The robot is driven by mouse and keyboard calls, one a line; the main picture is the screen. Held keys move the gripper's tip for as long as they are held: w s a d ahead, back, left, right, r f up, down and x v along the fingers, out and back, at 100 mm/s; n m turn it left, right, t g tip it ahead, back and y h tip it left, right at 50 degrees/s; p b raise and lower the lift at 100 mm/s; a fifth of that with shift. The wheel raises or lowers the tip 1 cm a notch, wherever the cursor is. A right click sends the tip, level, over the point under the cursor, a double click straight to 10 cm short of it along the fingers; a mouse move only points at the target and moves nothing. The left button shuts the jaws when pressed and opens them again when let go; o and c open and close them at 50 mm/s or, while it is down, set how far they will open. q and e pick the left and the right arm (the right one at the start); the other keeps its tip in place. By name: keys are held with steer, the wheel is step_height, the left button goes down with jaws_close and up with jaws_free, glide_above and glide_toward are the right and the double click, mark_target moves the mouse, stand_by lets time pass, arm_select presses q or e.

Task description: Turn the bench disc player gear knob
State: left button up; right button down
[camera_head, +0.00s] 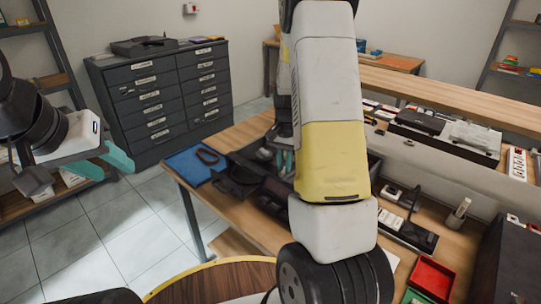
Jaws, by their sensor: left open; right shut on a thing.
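A dark disc player (275,190) sits on the wooden bench, mostly hidden behind my own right arm. My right gripper (284,160) shows only as teal fingertips beside the arm, at the dark unit. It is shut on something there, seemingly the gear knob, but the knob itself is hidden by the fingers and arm. I cannot tell the knob's angle. My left gripper (115,170) is open and empty, out to the left over the tiled floor, well away from the bench.
A blue cloth (187,167) with a dark loop lies on the bench's left end. A red bin (433,277), a pen cup (458,213) and a black tray (413,235) stand at the right. A grey drawer cabinet (165,95) stands behind.

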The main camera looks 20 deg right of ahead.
steer(key=m, duration=0.5)
steer(key=shift+m, duration=0.3)
steer(key=m, duration=0.9)
steer(key=shift+m, duration=2.2)
steer(key=c, duration=1.4)
jaws_free()
steer(key=shift+c, duration=0.2)
steer(key=shift+r, duration=0.1)
